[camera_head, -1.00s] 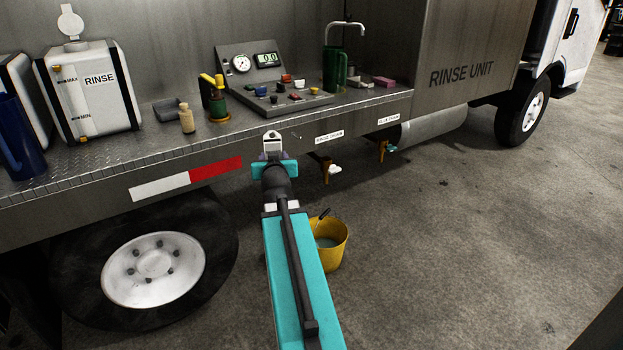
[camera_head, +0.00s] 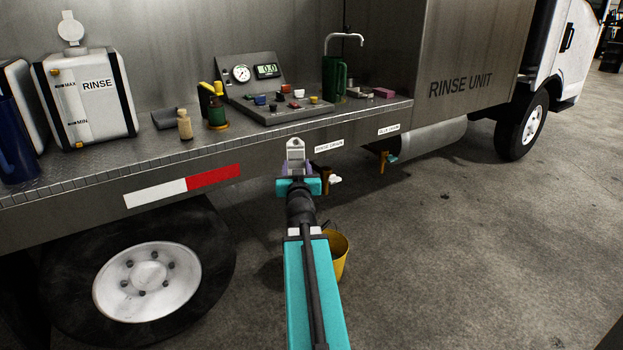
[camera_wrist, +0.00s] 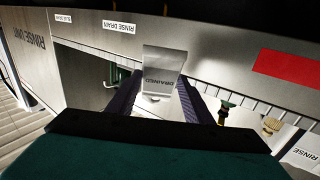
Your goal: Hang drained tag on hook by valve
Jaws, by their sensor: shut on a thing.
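My gripper (camera_head: 297,178) is shut on the pale drained tag (camera_head: 296,152). It holds the tag upright in front of the truck's side, below the deck edge. In the wrist view the tag (camera_wrist: 162,72) reads DRAINED and sits between the two dark fingers of my gripper (camera_wrist: 158,98). The rinse drain valve (camera_head: 323,178), brownish with a white handle, is just right of my gripper and partly hidden by it. I cannot make out a hook.
The RINSE DRAIN label (camera_head: 329,145) and BLUE DRAIN label (camera_head: 389,130) are on the deck edge. A yellow bucket (camera_head: 339,255) stands on the floor, partly behind my arm. A control panel (camera_head: 270,95) and bottles stand on the deck. The floor to the right is clear.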

